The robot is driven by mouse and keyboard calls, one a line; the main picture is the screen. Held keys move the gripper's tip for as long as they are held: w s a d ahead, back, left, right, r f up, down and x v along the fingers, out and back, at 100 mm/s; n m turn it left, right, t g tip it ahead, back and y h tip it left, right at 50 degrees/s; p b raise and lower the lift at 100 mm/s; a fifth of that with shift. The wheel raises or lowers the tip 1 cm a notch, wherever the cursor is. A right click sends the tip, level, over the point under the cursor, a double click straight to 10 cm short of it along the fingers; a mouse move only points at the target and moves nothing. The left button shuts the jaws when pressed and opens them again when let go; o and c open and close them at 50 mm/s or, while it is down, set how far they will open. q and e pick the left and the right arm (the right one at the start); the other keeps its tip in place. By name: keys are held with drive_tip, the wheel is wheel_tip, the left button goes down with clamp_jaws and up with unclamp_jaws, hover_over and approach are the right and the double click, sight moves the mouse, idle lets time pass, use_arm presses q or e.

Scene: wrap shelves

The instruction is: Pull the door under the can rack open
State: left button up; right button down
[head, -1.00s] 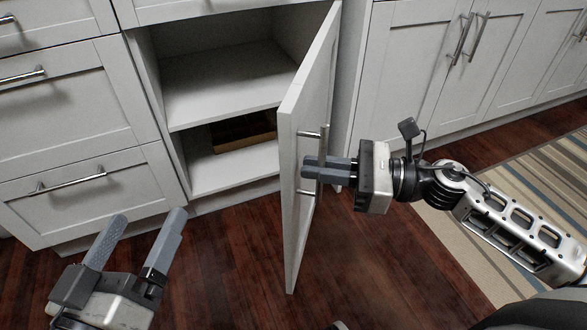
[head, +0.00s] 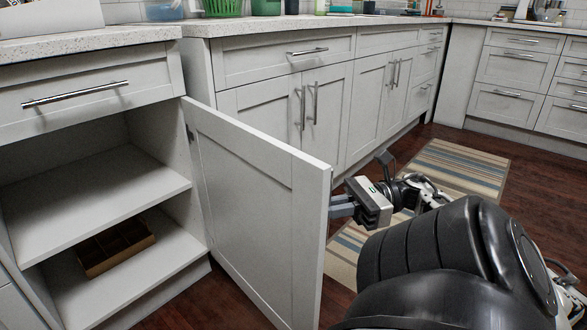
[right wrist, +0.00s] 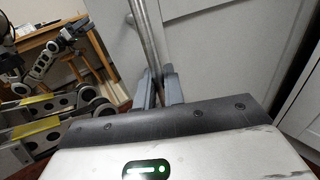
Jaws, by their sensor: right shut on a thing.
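The cabinet door (head: 255,190) stands wide open, swung out from its hinges on the left, with its inner face toward the head camera. My right gripper (head: 343,207) is at the outer side of the door's free edge. In the right wrist view its fingers (right wrist: 158,88) are shut on the door's metal bar handle (right wrist: 146,35). The handle is hidden behind the door in the head view. Part of my left arm shows small at the upper left of the right wrist view; its finger opening is unclear. No can rack is recognisable.
The open cabinet has a middle shelf (head: 90,215) and a brown divided box (head: 115,247) on its floor. A drawer (head: 80,95) sits above. Closed cabinets (head: 290,110) continue to the right. A striped rug (head: 450,170) lies on the wooden floor.

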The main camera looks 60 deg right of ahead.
use_arm(q)
drive_tip(key=shift+s+a, duration=0.1)
drive_tip(key=shift+a, duration=0.1)
use_arm(e)
drive_tip(key=shift+s+d, duration=0.1)
drive_tip(key=shift+d, duration=0.25)
drive_tip(key=c, duration=1.6)
unclamp_jaws()
use_arm(q)
drive_tip(key=shift+r+m+t+h+b, duration=0.3)
drive_tip(key=shift+r+m+t+b, duration=0.3)
drive_tip(key=shift+r+m, duration=0.3)
use_arm(e)
drive_tip(key=shift+v, duration=7.9)
use_arm(q)
drive_tip(key=shift+r, duration=0.1)
use_arm(e)
drive_tip(key=shift+r, duration=0.1)
